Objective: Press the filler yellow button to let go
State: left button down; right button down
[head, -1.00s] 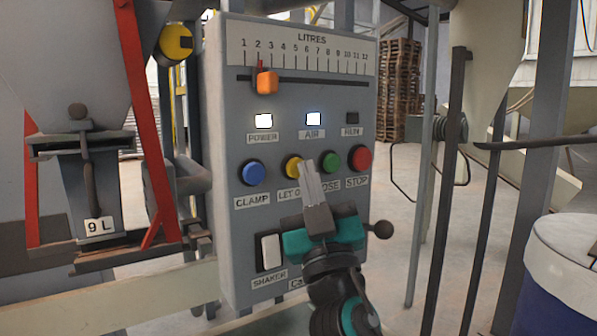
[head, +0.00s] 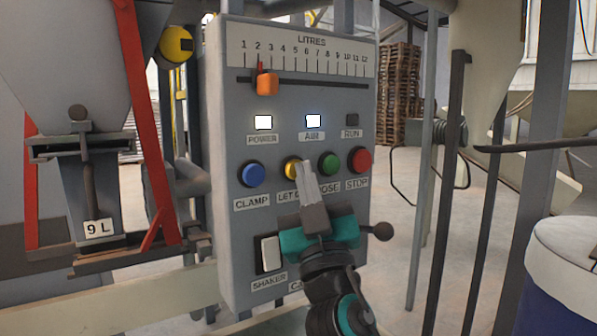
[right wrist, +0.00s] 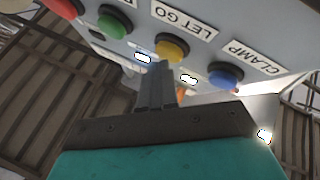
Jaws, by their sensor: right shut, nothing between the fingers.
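The yellow button (head: 292,172) sits on the grey control panel (head: 225,120), above the LET GO label (head: 287,197) and between the blue and green buttons. My right gripper (head: 303,168) is shut and empty. Its fingertips are in front of the panel at the yellow button and cover its right part in the head view. In the right wrist view the yellow button (right wrist: 172,48) lies just beyond the tips of the shut fingers (right wrist: 155,70). I cannot tell whether the tips touch it. My left gripper is not in view.
The blue CLAMP button (head: 252,174) is left of the yellow one; the green button (head: 329,163) and red STOP button (head: 359,160) are right. An orange slider (head: 266,82) stands near 2 litres. POWER and AIR lamps (head: 313,121) are lit; RUN is dark. A white SHAKER switch (head: 270,254) is below.

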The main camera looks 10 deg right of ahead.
jog(key=shift+w, duration=0.1)
dwell(0.3)
jog(key=shift+s+d, duration=0.3)
jog(key=shift+s, duration=0.6)
jog(key=shift+s+p, duration=0.1)
jog(key=shift+p, duration=0.2)
jog(key=s, duration=0.1)
jog(key=s+d+p, duration=0.1)
jog(key=s, duration=0.1)
jog(key=s+d, duration=0.1)
jog(key=s, duration=0.1)
jog(key=shift+s, duration=0.2)
